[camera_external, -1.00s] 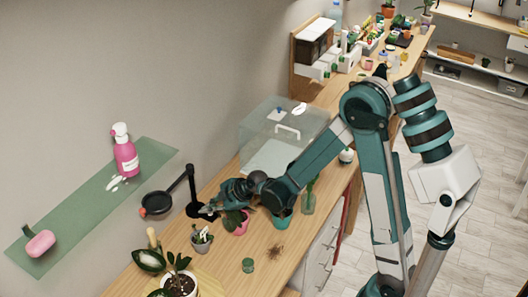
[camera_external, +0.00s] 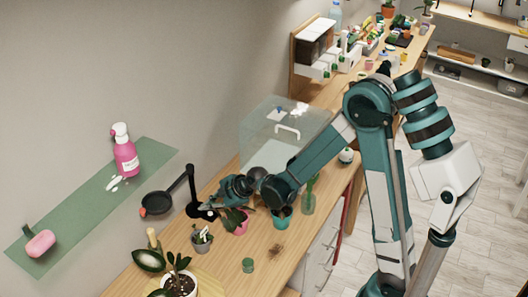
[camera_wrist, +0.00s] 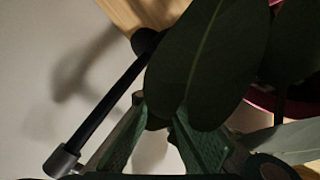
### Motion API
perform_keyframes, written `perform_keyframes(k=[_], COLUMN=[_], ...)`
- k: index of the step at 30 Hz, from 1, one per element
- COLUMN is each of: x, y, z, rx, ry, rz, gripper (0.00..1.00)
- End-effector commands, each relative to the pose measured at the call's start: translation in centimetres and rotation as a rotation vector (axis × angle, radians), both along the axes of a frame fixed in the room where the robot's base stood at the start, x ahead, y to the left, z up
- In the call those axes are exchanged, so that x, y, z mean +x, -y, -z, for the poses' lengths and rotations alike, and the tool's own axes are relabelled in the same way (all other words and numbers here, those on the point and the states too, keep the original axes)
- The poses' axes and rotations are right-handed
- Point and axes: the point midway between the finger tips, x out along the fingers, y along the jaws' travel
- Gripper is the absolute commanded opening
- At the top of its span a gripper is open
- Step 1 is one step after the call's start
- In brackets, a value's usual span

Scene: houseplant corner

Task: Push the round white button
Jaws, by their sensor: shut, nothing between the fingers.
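A black desk lamp (camera_external: 191,186) stands on the wooden counter near the wall. A small pale round spot (camera_external: 210,213) shows low beside its base; it may be the white button, but it is too small to be sure. My gripper (camera_external: 216,207) is shut and empty, low over the counter beside the lamp base and a plant in a pink pot (camera_external: 241,228). No button shows in that view.
A teal pot (camera_external: 281,219) and a glass bottle (camera_external: 308,198) stand right of the pink pot. A grey pot (camera_external: 201,242) and a larger plant (camera_external: 178,284) stand in front. A clear box (camera_external: 285,130) is behind. The counter around the small green jar (camera_external: 248,265) is mostly clear.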

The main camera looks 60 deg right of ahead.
Motion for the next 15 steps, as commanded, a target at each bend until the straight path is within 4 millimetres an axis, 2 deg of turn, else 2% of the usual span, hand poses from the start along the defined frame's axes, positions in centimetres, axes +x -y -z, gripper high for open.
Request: perform_keyframes(k=[15], x=[0.0], y=[0.0], z=[-3.8], rx=[0.000], ry=[0.000], rz=[0.000], gripper=[0.00])
